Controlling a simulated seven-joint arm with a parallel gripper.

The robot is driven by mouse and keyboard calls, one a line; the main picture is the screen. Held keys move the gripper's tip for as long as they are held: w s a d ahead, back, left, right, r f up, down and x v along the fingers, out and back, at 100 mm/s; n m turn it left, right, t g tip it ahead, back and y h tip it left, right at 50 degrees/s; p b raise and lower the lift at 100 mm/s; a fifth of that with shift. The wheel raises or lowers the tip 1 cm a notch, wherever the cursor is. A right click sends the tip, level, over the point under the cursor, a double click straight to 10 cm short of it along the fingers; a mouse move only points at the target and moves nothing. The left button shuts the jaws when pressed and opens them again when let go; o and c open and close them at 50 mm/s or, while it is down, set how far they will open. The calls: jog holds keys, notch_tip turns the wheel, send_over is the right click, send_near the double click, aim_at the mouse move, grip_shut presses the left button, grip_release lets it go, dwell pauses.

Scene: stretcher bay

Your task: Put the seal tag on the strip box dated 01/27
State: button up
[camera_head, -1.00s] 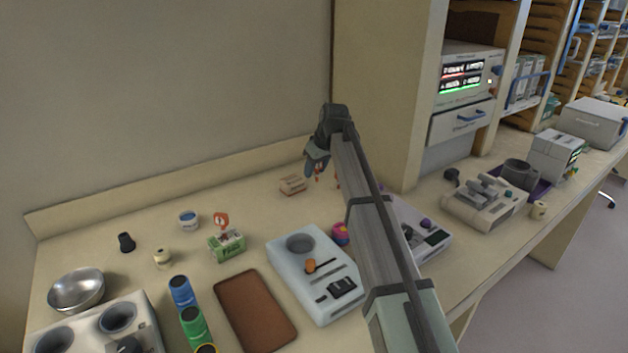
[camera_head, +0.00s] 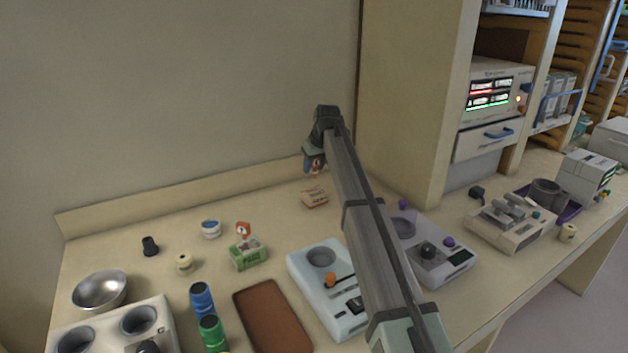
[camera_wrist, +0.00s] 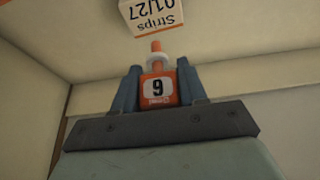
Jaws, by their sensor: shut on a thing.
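The strip box marked "Strips 01/27" (camera_wrist: 156,14) is a small white and orange box, its print upside down in the wrist view. In the head view this box (camera_head: 315,198) stands near the back wall. My gripper (camera_wrist: 157,88) is shut on the seal tag (camera_wrist: 157,91), an orange piece with a black digit on a white panel and a pale collar and orange tip. In the head view my gripper (camera_head: 314,165) holds the tag just above the box. A gap seems to show between them; contact cannot be told.
A green box (camera_head: 249,256) with another orange and white tag (camera_head: 243,231) on it stands to the left. A brown tray (camera_head: 272,316) and a pale blue device (camera_head: 322,285) lie nearer. A grey device (camera_head: 440,250) stands right of my arm. The counter around the strip box is mostly clear.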

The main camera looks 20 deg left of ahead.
aim_at(316, 173)
jog(key=shift+f, duration=2.45)
jog(key=shift+f, duration=0.1)
jog(key=o, duration=1)
jog(key=v, duration=1.2)
